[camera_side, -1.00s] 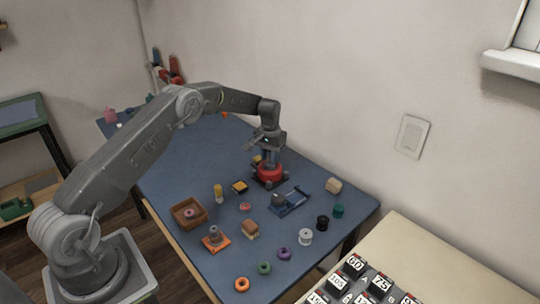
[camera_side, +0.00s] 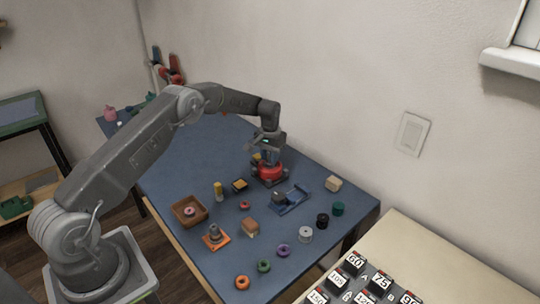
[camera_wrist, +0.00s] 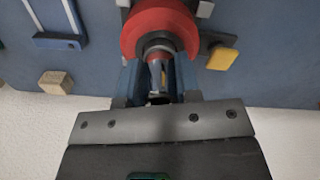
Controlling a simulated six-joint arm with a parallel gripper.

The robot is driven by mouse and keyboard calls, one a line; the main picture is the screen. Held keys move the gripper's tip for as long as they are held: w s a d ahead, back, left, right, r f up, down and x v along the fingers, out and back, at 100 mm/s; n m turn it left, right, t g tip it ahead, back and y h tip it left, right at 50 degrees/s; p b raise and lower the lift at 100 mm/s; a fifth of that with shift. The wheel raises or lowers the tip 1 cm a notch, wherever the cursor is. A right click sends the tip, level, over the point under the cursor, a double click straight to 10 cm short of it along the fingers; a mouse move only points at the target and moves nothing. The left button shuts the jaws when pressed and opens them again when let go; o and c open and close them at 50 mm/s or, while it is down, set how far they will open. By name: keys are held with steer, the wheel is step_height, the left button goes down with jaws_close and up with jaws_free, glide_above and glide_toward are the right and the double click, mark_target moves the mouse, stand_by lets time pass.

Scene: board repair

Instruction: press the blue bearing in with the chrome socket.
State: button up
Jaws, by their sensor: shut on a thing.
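My gripper (camera_wrist: 158,82) points down at a red round housing (camera_wrist: 160,22) with a dark base; the housing also shows in the side view (camera_side: 270,172). The blue fingers are shut on a grey metallic piece, which looks like the chrome socket (camera_wrist: 157,58). Its far end is at the middle of the red housing, lined up with the grey ring there. I cannot tell whether it touches. I cannot make out the blue bearing; the socket and fingers cover the housing's middle.
A blue fixture (camera_side: 292,203) stands right of the housing, with a pale block (camera_side: 333,184) beyond it. A brown tray (camera_side: 176,222), an orange-based part (camera_side: 216,243) and several coloured rings and spools lie nearer. A yellow-ended part (camera_wrist: 222,58) sits close beside the housing.

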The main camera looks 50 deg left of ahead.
steer(key=shift+f, duration=0.6)
stand_by(0.9)
steer(key=shift+r, duration=3.6)
